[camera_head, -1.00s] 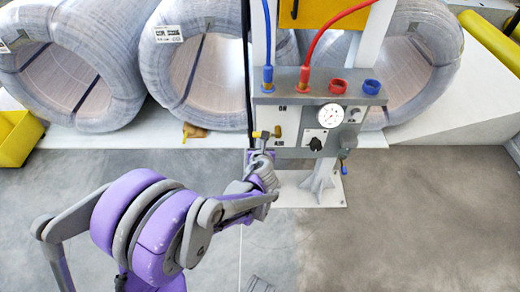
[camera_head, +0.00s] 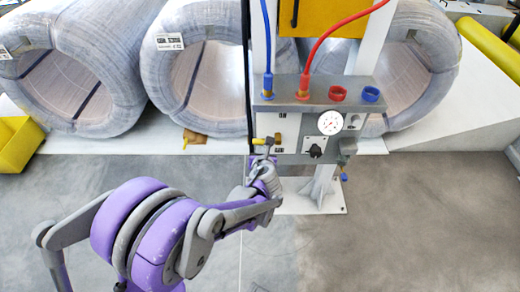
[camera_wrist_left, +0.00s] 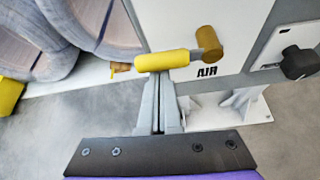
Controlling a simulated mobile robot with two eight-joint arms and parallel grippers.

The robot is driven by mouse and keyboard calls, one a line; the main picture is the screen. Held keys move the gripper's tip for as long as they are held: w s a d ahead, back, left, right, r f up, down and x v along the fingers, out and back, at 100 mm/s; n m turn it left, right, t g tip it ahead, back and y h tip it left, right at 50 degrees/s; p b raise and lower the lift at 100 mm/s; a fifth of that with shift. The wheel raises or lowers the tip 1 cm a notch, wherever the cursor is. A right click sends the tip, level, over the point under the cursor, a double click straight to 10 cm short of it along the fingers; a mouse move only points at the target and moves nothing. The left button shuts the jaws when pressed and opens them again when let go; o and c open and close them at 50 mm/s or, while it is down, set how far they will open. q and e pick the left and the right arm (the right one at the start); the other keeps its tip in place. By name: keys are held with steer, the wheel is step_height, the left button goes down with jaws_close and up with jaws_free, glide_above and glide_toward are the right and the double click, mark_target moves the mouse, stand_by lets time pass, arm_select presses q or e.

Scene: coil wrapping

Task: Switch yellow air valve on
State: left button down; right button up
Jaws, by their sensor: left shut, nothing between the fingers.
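The yellow air valve handle (camera_head: 265,141) is on the left side of the grey control panel (camera_head: 303,152). In the left wrist view the yellow handle (camera_wrist_left: 162,60) points left, roughly level, from its brass valve body (camera_wrist_left: 209,43), with the label AIR below. My left gripper (camera_wrist_left: 161,80) is shut and empty, its fingertips right under the yellow grip. I cannot tell whether they touch it. In the head view the left gripper (camera_head: 264,157) is just below the handle, partly hidden by my wrist. My right gripper is not in view.
The panel also carries a pressure gauge (camera_head: 330,122), a black knob (camera_head: 316,151) and red and blue hose fittings. Large wire coils (camera_head: 195,75) stand behind. A yellow bin (camera_head: 18,143) is at the left. The grey floor (camera_head: 420,220) to the right is clear.

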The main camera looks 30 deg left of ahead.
mark_target(262, 143)
arm_select(q)
steer(key=shift+r, duration=0.15)
steer(key=shift+d+r+m+g+y+p, duration=0.1)
steer(key=shift+r+m+g+y+p, duration=0.25)
steer(key=shift+r+m+y, duration=0.4)
steer(key=shift+w+d+r+m+g+y, duration=0.1)
steer(key=shift+d+r+m+g+y, duration=0.1)
steer(key=shift+r+m+y, duration=0.3)
steer(key=shift+w+d+r+m+g+y, duration=0.15)
steer(key=shift+r+m+y, duration=0.15)
steer(key=shift+m+y, duration=0.35)
steer(key=shift+m, duration=0.6)
steer(key=shift+w+d+r+p, duration=0.35)
steer(key=shift+w+d+r, duration=0.15)
steer(key=shift+d+r, duration=0.3)
steer(key=shift+w+d+r+p, duration=0.35)
steer(key=shift+w+d+r, duration=0.15)
steer(key=shift+d+r, duration=0.3)
steer(key=shift+w+d, duration=0.15)
steer(key=shift+d, duration=0.05)
